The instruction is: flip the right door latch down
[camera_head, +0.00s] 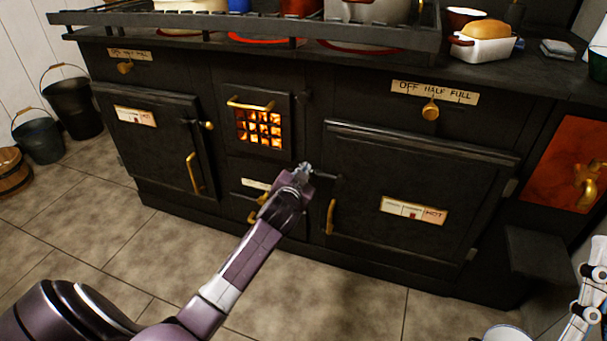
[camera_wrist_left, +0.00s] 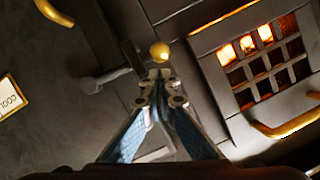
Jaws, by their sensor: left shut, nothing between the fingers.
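The right oven door (camera_head: 425,190) is a wide black door, shut, with a brass handle (camera_head: 331,216) and a temperature label. Its latch (camera_head: 326,176) is a dark lever at the door's left edge, partly hidden by my gripper in the head view. In the left wrist view the latch (camera_wrist_left: 108,78) shows as a grey lever with a brass ball knob (camera_wrist_left: 160,52) at its end. My left gripper (camera_head: 304,170) is shut and empty, its tips (camera_wrist_left: 158,86) right by the knob; I cannot tell if they touch. A white jointed part at the lower right edge may be my right gripper.
The glowing firebox grate (camera_head: 259,129) is left of the latch, with a small drawer below. The left oven door (camera_head: 155,140) is shut. A rail (camera_head: 250,27) and pans line the stove top. Buckets (camera_head: 72,100) stand far left.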

